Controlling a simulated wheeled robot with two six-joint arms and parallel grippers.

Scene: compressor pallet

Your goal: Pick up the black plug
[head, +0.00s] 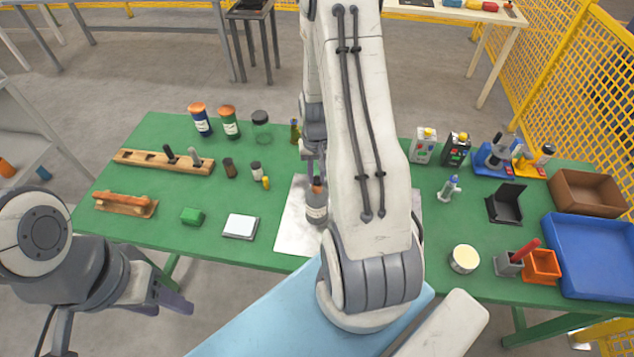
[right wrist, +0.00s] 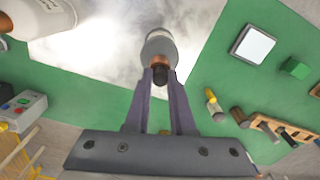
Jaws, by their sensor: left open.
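The black plug (head: 169,153) stands tilted in a wooden rack (head: 140,160) at the left of the green table, beside a grey plug (head: 195,155). In the right wrist view the black plug (right wrist: 289,140) shows at the lower right. My left gripper (head: 172,302) is open and empty in front of the table's left part, well short of the rack. In the head view that bottle (head: 317,208) is upright over a pale sheet, partly hidden by my right arm.
Trays (head: 595,255) fill the right end.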

